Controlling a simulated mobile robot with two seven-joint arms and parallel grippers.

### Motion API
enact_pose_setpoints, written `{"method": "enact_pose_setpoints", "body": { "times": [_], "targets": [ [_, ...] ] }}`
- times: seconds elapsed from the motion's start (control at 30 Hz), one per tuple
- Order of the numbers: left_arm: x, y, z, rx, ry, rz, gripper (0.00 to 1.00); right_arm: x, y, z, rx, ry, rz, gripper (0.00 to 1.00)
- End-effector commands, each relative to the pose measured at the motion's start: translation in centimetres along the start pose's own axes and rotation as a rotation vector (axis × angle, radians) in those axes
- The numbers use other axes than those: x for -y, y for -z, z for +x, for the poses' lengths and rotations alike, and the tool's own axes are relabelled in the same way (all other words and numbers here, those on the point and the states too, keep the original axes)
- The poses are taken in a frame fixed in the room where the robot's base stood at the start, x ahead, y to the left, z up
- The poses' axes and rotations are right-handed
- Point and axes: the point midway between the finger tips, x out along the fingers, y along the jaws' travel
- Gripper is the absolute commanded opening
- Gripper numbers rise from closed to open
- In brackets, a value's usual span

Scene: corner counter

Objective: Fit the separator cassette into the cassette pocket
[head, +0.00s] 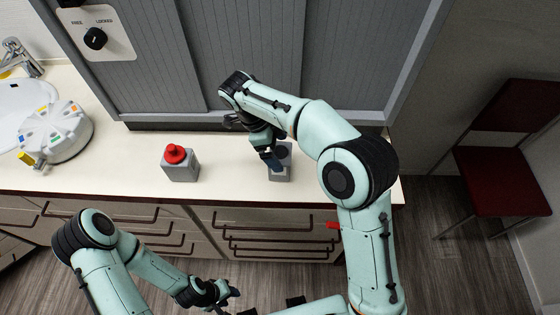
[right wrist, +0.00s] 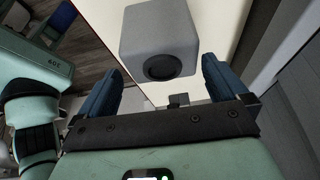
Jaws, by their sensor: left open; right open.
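I cannot make out a separator cassette or a cassette pocket by name in either view. A tall grey cabinet (head: 240,50) with a ribbed front stands at the back of the counter. My right gripper (head: 272,158) is open over a small grey box (head: 282,174) near the counter's right end. In the right wrist view, this box (right wrist: 155,25) with a black round button (right wrist: 162,67) lies between and beyond the fingers, with no visible contact. My left gripper (head: 228,297) is open and empty, low in front of the drawers.
A grey box with a red button (head: 176,155) stands left of my right gripper. A white round device with coloured labels (head: 58,132) and a sink (head: 22,100) are further left. A black knob (head: 95,38) sits on the cabinet's label plate. A red chair (head: 500,180) stands right.

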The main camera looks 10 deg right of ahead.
Motion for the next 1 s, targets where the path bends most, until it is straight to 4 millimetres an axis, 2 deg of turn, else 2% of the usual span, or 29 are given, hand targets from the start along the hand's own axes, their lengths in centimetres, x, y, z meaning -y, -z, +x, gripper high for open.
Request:
{"method": "enact_pose_setpoints", "body": {
  "times": [0.3,0.6,0.63,0.7,0.77,1.0],
  "targets": [
    [0.1,-0.1,0.2,0.001,0.000,0.000,0.43,0.3,-0.5,4.4,-0.002,-0.003,-0.001,1.00],
    [0.1,-0.1,0.2,0.001,0.000,0.000,0.43,0.3,-0.5,4.9,0.000,0.000,0.000,1.00],
    [0.1,-0.1,0.2,0.001,0.000,0.000,0.43,0.3,-0.5,4.9,0.000,0.000,0.000,0.97],
    [0.1,-0.1,0.2,0.001,0.000,0.000,0.43,0.3,-0.5,4.9,0.000,0.000,0.000,0.74],
    [0.1,-0.1,0.2,0.001,0.000,0.000,0.43,0.3,-0.5,4.9,0.000,0.000,0.000,0.56],
    [0.1,-0.1,0.2,0.001,0.000,0.000,0.43,0.3,-0.5,4.9,0.000,0.000,0.000,0.56]
  ]
}}
